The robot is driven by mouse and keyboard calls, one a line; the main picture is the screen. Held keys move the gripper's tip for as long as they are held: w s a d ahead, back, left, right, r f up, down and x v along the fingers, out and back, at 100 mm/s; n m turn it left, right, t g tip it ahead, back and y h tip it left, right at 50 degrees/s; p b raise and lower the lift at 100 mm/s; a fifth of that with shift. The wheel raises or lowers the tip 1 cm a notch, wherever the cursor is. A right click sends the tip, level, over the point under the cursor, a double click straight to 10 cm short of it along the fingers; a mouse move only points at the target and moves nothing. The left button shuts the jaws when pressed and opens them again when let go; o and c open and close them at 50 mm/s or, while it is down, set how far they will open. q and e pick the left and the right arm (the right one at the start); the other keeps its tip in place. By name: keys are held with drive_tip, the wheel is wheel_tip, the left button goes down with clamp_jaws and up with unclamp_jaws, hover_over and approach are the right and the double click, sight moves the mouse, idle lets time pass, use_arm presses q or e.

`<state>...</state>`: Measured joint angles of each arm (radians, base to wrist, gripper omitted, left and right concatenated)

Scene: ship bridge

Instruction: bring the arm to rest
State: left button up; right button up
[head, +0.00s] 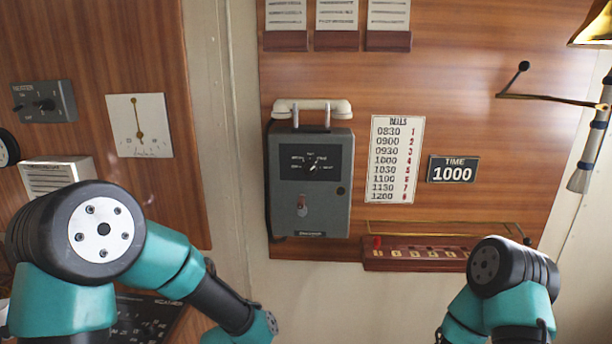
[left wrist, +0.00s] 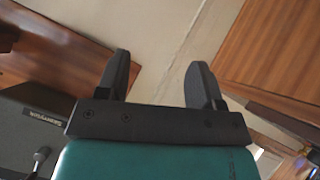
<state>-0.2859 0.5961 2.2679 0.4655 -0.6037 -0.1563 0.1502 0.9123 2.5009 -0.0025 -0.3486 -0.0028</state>
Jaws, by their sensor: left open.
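My left arm shows at the lower left of the head view, bent at the elbow, with its gripper below the bottom edge. In the left wrist view my left gripper (left wrist: 160,82) is open, its two dark fingers apart with nothing between them. Bare pale wall shows beyond the fingers. My right arm shows at the lower right of the head view, and its gripper is out of the picture.
A grey telephone box (head: 310,208) with a white handset (head: 312,108) hangs on the wood panel. A red-brown peg rack (head: 420,254) is near my right arm. A bell timetable (head: 394,160) and time sign (head: 453,170) are above it. A dark console (head: 150,315) is behind my left arm.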

use_arm(q)
drive_tip(key=s+a+f+g, duration=0.4)
drive_tip(key=s+f, duration=0.6)
drive_tip(key=f, duration=0.1)
drive_tip(key=s+a+f+g+h, duration=0.1)
drive_tip(key=s+a+f+g, duration=0.4)
drive_tip(key=s+f, duration=0.5)
wheel_tip(320, 180, down, 2)
drive_tip(key=shift+s+a+f+m, duration=0.1)
drive_tip(key=shift+s+a+m, duration=0.1)
drive_tip(key=shift+s+m, duration=0.2)
